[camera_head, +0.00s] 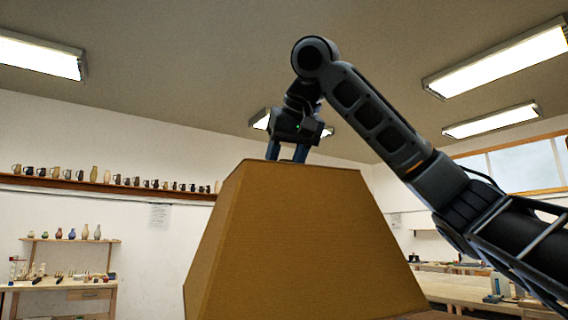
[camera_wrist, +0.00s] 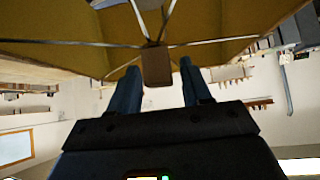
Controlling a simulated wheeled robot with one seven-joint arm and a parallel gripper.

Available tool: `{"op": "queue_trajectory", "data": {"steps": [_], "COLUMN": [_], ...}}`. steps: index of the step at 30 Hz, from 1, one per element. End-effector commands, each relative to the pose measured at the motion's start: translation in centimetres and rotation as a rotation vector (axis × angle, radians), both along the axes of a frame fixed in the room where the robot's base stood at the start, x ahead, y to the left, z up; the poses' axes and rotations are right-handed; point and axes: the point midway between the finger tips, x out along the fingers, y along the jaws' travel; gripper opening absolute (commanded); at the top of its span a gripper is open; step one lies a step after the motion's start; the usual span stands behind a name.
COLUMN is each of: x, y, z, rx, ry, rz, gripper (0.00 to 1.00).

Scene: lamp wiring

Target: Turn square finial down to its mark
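The square finial (camera_wrist: 156,66) is a small brown block at the centre of the lampshade's metal spokes in the wrist view. In the head view it is hidden by the shade. The tan lampshade (camera_head: 305,245) is a tapered shape standing in front of me. My gripper (camera_head: 287,154) points down at the shade's top opening, its fingertips partly hidden by the rim. In the wrist view my gripper (camera_wrist: 159,68) is open, one blue finger on each side of the finial, with gaps showing on both sides. I cannot make out the mark.
Thin spokes (camera_wrist: 75,43) run from the finial's hub to the shade's rim, close to the fingertips. A wall shelf of mugs and vases (camera_head: 110,185) and work tables (camera_head: 465,290) stand well behind. The air above the shade is free apart from my arm.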

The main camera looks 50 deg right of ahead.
Motion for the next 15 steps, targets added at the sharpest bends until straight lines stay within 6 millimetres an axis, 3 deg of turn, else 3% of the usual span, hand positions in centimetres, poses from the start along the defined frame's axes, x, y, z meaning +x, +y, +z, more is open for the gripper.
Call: {"op": "queue_trajectory", "data": {"steps": [9,15], "x": [-0.1,-1.5], "y": [0.1,0.7], "z": [0.1,1.6], "rx": [-0.001,-0.004], "ry": [0.000,-0.002], "rz": [0.001,-0.001], "gripper": [0.53,0.53]}}
